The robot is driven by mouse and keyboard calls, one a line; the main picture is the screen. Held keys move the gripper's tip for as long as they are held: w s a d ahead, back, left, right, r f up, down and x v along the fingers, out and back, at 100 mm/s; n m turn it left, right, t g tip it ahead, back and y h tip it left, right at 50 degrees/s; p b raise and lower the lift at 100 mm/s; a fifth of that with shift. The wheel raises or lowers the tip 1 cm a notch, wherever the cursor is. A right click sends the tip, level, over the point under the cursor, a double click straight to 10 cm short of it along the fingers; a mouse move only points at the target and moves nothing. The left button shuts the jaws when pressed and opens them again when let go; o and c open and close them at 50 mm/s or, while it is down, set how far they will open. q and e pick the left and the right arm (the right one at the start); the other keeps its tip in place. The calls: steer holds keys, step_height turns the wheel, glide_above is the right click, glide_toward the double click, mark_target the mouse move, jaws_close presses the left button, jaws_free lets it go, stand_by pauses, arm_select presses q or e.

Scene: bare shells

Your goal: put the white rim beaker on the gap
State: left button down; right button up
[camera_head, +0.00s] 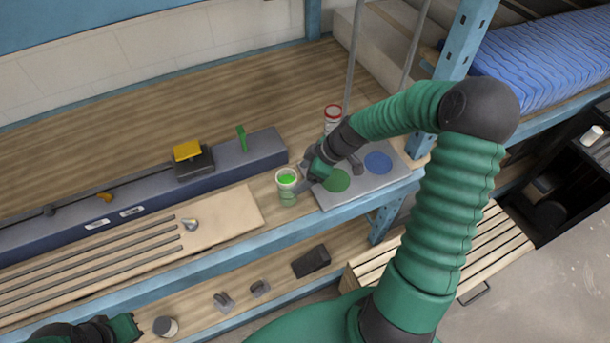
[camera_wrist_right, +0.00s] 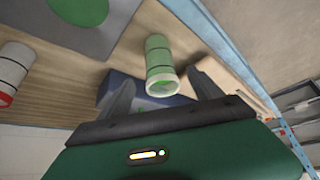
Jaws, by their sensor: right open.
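The white rim beaker (camera_head: 287,187), a pale green cup with bright green inside, stands upright on the wooden shelf just left of the grey board (camera_head: 322,203). It also shows in the right wrist view (camera_wrist_right: 159,57). My right gripper (camera_head: 306,174) is open beside it. In the wrist view the beaker appears between the two fingers, with no clear contact. The board has a green disc (camera_head: 337,180) and a blue disc (camera_head: 378,162), with bare grey between them. I cannot tell which space is the gap. My left gripper (camera_head: 110,328) is at the bottom left, its jaws unclear.
A red-rimmed beaker (camera_head: 332,113) stands behind the board and shows in the wrist view (camera_wrist_right: 12,68). A long blue-grey block (camera_head: 240,165) lies left, carrying a yellow-topped dark box (camera_head: 190,158). A blue post (camera_head: 465,40) rises at right. Wood behind the block is clear.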

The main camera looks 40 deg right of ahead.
steer(key=s+a+r+m+g+h, duration=0.1)
steer(key=s+a+r+m+h, duration=0.1)
steer(key=s+a+m, duration=0.35)
steer(key=s+a+r+m+g+h, duration=0.1)
steer(key=s+a+r+m+h, duration=0.1)
steer(key=s+a, duration=0.65)
arm_select(q)
steer(key=s+b+x, duration=0.2)
steer(key=b+x, duration=0.7)
steer(key=shift+a+f, duration=0.3)
steer(key=shift+a, duration=0.05)
arm_select(e)
steer(key=a+x, duration=0.1)
steer(key=x, duration=0.8)
steer(key=shift+a+f, duration=0.3)
steer(key=shift+f, duration=0.1)
arm_select(q)
steer(key=shift+d, duration=0.35)
arm_select(e)
steer(key=shift+s+d, duration=0.15)
steer(key=shift+d, duration=0.2)
arm_select(q)
steer(key=shift+a, duration=0.1)
arm_select(e)
steer(key=shift+a, duration=0.1)
